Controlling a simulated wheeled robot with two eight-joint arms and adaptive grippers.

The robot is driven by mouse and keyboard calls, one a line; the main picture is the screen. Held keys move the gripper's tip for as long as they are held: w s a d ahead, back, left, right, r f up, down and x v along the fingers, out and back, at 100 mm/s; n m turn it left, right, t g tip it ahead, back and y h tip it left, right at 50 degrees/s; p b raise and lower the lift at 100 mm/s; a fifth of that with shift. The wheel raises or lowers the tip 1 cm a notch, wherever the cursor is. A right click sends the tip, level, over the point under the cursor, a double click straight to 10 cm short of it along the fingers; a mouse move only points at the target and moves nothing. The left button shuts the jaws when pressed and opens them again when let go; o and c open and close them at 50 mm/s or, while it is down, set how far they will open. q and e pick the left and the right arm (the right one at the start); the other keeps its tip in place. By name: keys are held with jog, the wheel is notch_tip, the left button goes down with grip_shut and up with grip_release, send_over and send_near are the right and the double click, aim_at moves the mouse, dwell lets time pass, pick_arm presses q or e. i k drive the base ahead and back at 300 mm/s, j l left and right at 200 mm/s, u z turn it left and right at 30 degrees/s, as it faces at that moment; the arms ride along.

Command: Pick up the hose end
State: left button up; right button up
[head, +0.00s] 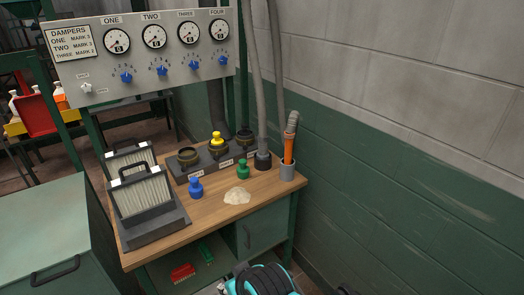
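The hose end is an orange nozzle (288,149) standing upright in a grey cup (287,173) at the right rear corner of the wooden bench. Its lower part is hidden inside the cup. A grey ribbed cuff (292,122) tops it, and a grey hose (276,60) runs upward from there out of the picture. Neither of my grippers can be made out in the head view, and nothing touches the hose end.
The wooden bench (222,214) holds pleated filters (143,193), a block of black sockets (187,155), blue (196,188) and green (243,170) caps and a pale powder heap (237,196). A second grey hose (256,90) stands left of the nozzle. A wall (400,170) rises close behind.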

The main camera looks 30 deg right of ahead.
aim_at(263, 154)
jog(key=i+l+u, duration=0.1)
jog(key=l, duration=0.3)
jog(key=i+l, duration=0.2)
jog(key=l, duration=0.2)
jog(key=i+l+u, duration=0.15)
jog(key=l, duration=0.25)
